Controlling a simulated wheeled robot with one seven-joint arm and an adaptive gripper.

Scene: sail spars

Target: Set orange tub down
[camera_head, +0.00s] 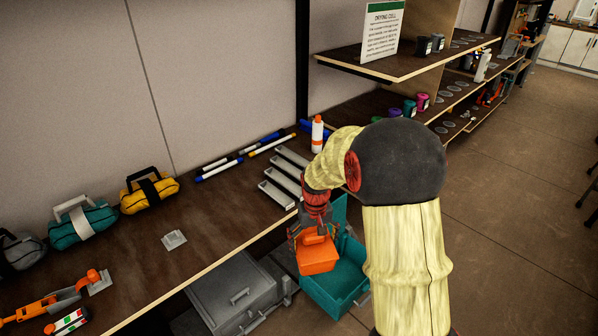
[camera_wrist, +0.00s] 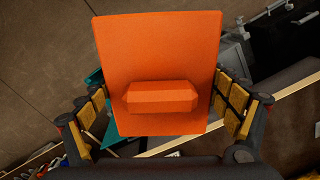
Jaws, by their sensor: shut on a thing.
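The orange tub (camera_head: 317,258) hangs in my gripper (camera_head: 312,232), in front of the workbench edge. In the head view it is in front of or above an open teal box (camera_head: 338,288); I cannot tell whether any of it is inside. In the wrist view the orange tub (camera_wrist: 158,62) fills the middle, with a raised orange block on its near face. The yellow-padded fingers of my gripper (camera_wrist: 165,103) are on both sides of it. The tub hides most of what lies beyond it.
A grey case (camera_head: 240,292) stands left of the teal box, below the workbench (camera_head: 190,222). White trays (camera_head: 278,194), markers and an orange-and-white bottle (camera_head: 317,134) are on the bench. Teal and yellow bags (camera_head: 150,190) stand at its left. Open floor (camera_head: 500,210) lies right.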

